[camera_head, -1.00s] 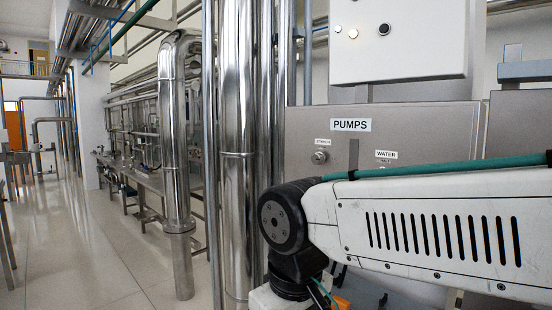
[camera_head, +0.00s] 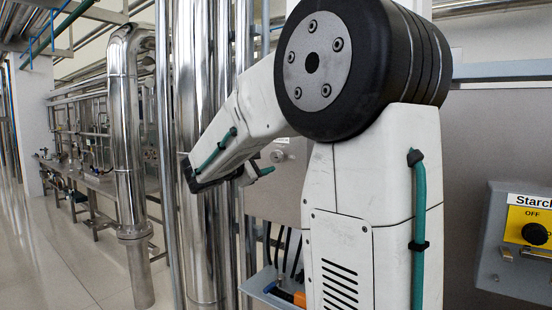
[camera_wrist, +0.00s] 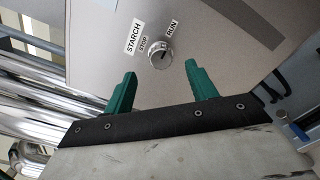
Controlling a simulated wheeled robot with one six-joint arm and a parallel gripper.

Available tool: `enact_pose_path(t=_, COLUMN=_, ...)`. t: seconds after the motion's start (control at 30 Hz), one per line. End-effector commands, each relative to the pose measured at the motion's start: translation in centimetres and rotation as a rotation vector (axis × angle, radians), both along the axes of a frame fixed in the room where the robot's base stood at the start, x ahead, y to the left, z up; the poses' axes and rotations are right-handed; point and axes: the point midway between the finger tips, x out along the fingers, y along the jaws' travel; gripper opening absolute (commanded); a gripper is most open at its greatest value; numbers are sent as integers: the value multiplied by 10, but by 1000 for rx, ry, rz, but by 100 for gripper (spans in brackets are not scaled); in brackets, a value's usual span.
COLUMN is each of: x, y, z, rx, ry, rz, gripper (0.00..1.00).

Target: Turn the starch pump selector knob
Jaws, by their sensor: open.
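The starch pump selector knob (camera_wrist: 159,58) is a small round silver knob on a grey panel, beside a STARCH label (camera_wrist: 134,38) and between STOP and RUN marks. It seems to show small in the head view (camera_head: 277,156), just right of my wrist. Which mark its pointer faces is too small to tell. My gripper (camera_wrist: 160,70) has two green fingers, spread apart and empty. In the wrist view the knob appears between and just beyond the fingertips, with no contact seen. In the head view my arm hides part of the panel.
A grey box (camera_head: 493,240) with a yellow plate marked Starch and OFF and a black knob (camera_head: 535,233) stands at the right. Shiny vertical pipes (camera_head: 200,90) rise left of the panel. Cables and a tray (camera_head: 270,292) are below. Open floor lies left.

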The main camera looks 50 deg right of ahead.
Motion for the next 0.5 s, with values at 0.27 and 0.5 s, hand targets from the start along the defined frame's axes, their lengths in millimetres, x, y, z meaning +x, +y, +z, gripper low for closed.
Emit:
enact_pose_path(t=0.27, x=2, y=-45, z=-1, rx=2, ry=1, rz=-4, gripper=57)
enact_pose_path(t=0.5, x=4, y=-69, z=0, rx=2, ry=0, rz=-3, gripper=57)
